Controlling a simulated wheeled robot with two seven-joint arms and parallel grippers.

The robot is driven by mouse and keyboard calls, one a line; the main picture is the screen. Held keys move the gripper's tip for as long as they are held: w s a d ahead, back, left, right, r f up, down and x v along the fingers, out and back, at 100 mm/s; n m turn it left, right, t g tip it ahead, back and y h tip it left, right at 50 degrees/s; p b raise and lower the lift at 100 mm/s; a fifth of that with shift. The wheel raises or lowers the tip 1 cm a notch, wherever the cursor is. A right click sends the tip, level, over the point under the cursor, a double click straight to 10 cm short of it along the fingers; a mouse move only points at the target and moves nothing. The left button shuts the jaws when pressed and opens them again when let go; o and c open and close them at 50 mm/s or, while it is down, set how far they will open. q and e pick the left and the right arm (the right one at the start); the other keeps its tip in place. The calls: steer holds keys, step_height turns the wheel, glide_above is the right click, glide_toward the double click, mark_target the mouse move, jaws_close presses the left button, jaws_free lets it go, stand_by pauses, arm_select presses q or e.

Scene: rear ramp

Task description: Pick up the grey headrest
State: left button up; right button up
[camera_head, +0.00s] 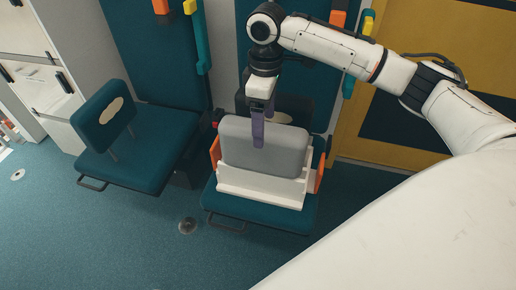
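The grey headrest (283,153) is a rounded cushion standing upright in a white holder (262,187) with orange sides, on a teal seat in the middle of the head view. My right arm comes in from the right. My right gripper (258,135) points down at the headrest's top edge, with a purple finger overlapping its front face. My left gripper is not in view.
The teal seat (259,212) under the holder has a dark backrest behind it. Another teal fold-down seat (128,168) with a backrest is at the left. White cabinets (45,75) stand at the far left. The blue floor (120,235) in front is mostly clear.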

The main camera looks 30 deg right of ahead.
mark_target(262, 159)
step_height(262, 159, down, 9)
steer(key=shift+a+r+b, duration=0.1)
steer(key=shift+a+b, duration=0.05)
steer(key=shift+b, duration=0.85)
steer(key=shift+f, duration=0.35)
steer(key=c, duration=0.3)
steer(key=shift+r, duration=0.1)
steer(key=c, duration=1.3)
steer(key=shift+r, duration=0.1)
steer(key=shift+c, duration=0.2)
